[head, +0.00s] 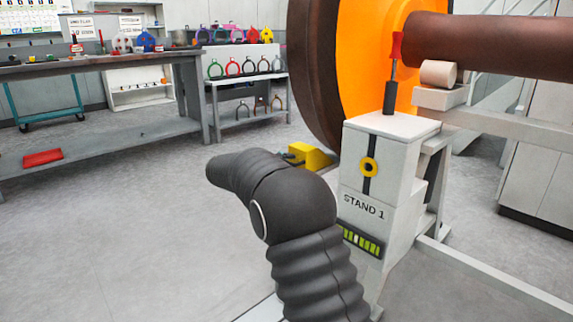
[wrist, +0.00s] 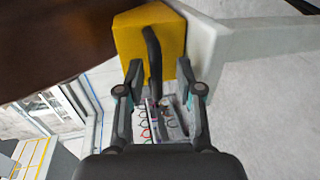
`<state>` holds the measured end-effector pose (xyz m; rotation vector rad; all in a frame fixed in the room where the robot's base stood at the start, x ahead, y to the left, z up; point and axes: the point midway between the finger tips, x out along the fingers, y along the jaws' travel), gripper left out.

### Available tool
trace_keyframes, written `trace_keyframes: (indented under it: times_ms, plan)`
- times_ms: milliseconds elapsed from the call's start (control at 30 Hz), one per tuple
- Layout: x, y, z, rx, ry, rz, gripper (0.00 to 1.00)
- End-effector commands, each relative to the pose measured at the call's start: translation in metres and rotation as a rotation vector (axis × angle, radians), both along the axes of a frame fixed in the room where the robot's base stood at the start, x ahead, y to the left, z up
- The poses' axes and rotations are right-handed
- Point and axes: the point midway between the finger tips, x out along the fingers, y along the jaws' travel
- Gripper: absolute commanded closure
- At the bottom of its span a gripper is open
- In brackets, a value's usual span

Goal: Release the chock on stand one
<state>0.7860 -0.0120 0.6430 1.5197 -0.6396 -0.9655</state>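The yellow chock (head: 314,156) sits on the floor against the bottom of the big wheel (head: 318,70), just left of the white stand marked STAND 1 (head: 385,190). In the wrist view the chock (wrist: 135,35) is at the top, with a black bar-shaped handle (wrist: 153,62) standing out from it toward me. My gripper (wrist: 159,70) is open, with one finger on each side of the handle and visible gaps. I cannot tell how deep the handle is between the fingertips. In the head view my dark arm hides most of my gripper.
The stand carries a yellow ring on a black slot (head: 369,168), a green-lit gauge (head: 361,241) and a red-handled tool (head: 396,46) on top. A brown axle (head: 480,45) runs right.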

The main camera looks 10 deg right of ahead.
Motion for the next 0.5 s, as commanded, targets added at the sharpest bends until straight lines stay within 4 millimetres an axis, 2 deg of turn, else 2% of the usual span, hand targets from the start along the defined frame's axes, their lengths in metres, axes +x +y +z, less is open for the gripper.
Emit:
trace_keyframes:
  times_ms: [267,367,500]
  plan:
    - [0.0,-0.005,0.001,-0.001,-0.003,-0.006,0.63]
    - [-0.003,0.001,0.003,-0.001,-0.003,-0.005,0.63]
    - [-0.013,0.02,0.008,0.0,-0.004,-0.001,0.63]
